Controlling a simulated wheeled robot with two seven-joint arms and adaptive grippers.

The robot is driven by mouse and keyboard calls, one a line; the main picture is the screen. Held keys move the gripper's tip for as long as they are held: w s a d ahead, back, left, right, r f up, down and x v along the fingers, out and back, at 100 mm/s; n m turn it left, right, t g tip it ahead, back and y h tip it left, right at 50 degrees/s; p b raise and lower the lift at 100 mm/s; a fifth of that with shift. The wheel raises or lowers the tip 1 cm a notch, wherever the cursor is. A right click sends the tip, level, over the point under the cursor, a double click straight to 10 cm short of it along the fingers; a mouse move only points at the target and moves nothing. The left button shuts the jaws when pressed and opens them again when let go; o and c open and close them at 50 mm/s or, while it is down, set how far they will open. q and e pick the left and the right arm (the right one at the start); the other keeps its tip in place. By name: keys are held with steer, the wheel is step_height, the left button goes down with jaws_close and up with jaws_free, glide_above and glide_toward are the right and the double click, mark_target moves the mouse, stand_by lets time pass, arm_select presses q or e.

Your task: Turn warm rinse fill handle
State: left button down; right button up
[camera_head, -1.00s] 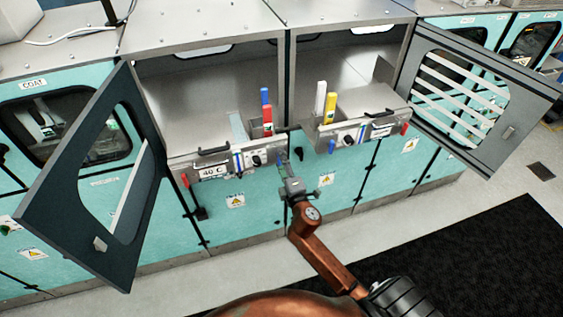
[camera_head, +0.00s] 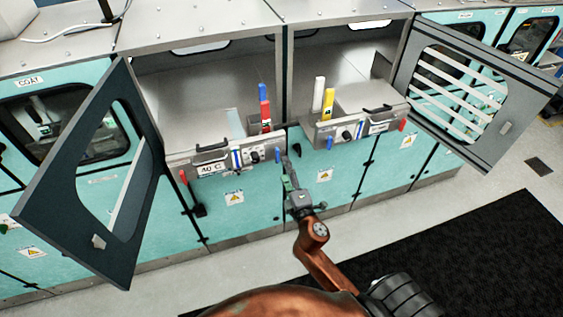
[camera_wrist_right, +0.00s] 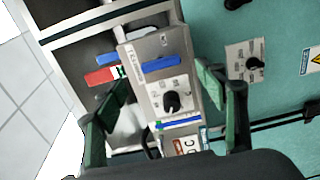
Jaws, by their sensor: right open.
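The left open module carries a steel front panel marked 40 C (camera_head: 210,168), with a black knob (camera_head: 257,160). A red upright handle (camera_head: 265,115) and a blue one behind it (camera_head: 262,92) stand above its right end. Small blue (camera_head: 278,155) and red (camera_head: 183,176) handles sit at its ends. I cannot read which handle is warm rinse fill. My right gripper (camera_head: 287,172) is open and empty, just in front of the panel's right end. In the right wrist view its green fingers (camera_wrist_right: 165,88) spread on either side of the panel with the knob (camera_wrist_right: 171,101) and a blue handle (camera_wrist_right: 160,63).
The right module has a similar panel (camera_head: 350,130) with white and yellow upright handles. A dark open door (camera_head: 75,200) swings out at left, another (camera_head: 490,130) at right. The floor with a black mat (camera_head: 480,250) is clear in front.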

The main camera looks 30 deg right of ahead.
steer(key=v, duration=0.5)
stand_by(0.4)
steer(key=s+f+m+g+y+b, duration=0.1)
steer(key=s+f+m+g+b, duration=0.15)
steer(key=f, duration=1.65)
steer(key=s+f+m+g+y+b, duration=0.15)
steer(key=f+g, duration=0.25)
steer(key=f, duration=1.4)
steer(key=s+f+m+g+b, duration=0.2)
steer(key=s+f+m+g, duration=0.1)
steer(key=s+f, duration=1.2)
steer(key=s+f+m+g+y+b, duration=0.1)
steer(key=s+f+m+g, duration=0.3)
steer(key=s+f, duration=1.1)
step_height(320, 180, down, 6)
steer(key=shift+s+a+f+g+b, duration=0.2)
steer(key=shift+s+a+g+b, duration=0.1)
steer(key=shift+a+g+b, duration=0.15)
steer(key=s+f+m, duration=0.1)
steer(key=s, duration=0.2)
steer(key=s+f+m+g, duration=0.1)
steer(key=s+f, duration=0.1)
steer(key=s, duration=0.2)
steer(key=s+f+g, duration=0.1)
steer(key=s, duration=0.3)
steer(key=shift+s+a+f+m+y+b, duration=0.2)
steer(key=shift+a+m+y+b, duration=0.1)
steer(key=shift+m+y+b, duration=0.1)
steer(key=shift+c, duration=0.3)
